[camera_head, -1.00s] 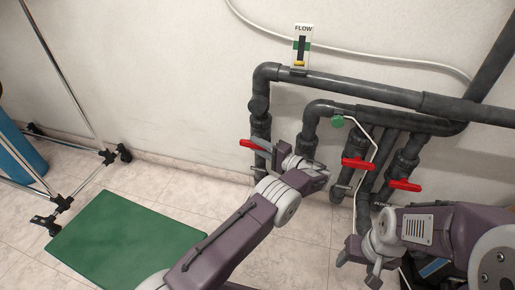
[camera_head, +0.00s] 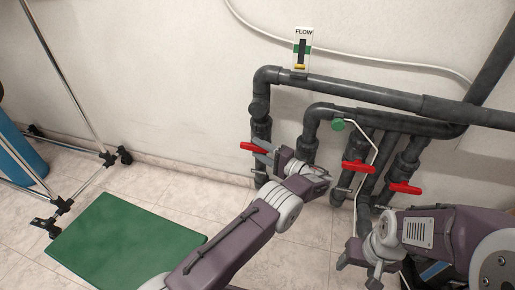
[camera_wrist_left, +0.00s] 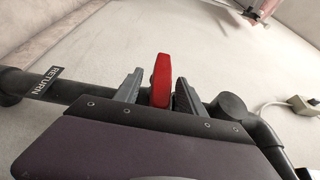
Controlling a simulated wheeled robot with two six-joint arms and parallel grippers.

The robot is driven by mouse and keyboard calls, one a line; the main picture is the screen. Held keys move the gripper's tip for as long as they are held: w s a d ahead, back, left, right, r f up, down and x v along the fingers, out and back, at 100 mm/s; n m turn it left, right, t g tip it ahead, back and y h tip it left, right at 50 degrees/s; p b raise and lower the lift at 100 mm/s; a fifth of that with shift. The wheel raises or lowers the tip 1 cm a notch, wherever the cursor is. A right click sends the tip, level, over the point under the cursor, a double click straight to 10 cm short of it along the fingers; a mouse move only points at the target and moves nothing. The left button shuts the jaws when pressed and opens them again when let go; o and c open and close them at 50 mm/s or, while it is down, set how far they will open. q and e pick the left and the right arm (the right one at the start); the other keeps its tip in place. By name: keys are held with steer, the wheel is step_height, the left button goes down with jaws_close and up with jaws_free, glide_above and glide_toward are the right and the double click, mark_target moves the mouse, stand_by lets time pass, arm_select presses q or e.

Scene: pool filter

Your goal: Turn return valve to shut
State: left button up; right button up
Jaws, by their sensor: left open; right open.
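The return valve's red handle (camera_head: 252,147) is on the leftmost vertical pipe in the head view. In the left wrist view the red handle (camera_wrist_left: 160,80) stands between the two grey fingers of my left gripper (camera_wrist_left: 156,92). A dark gap shows on both sides of it, so the fingers are open around it, not closed on it. A RETURN label (camera_wrist_left: 46,82) is on the pipe beside it. In the head view my left gripper (camera_head: 266,157) is at this handle and partly hides the valve body. My right gripper (camera_head: 358,269) is open and empty at the lower right.
Two more red handles, a middle one (camera_head: 356,167) and a right one (camera_head: 404,188), sit on neighbouring pipes close to my arms. A FLOW gauge (camera_head: 302,47) is on the wall above. A green mat (camera_head: 125,243) lies on the floor at left.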

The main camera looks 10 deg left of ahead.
mark_target(263, 151)
arm_select(q)
steer(key=p+v, duration=0.1)
steer(key=v, duration=0.6)
steer(key=shift+s, duration=0.1)
steer(key=shift+s+d, duration=0.25)
steer(key=shift+d, duration=0.3)
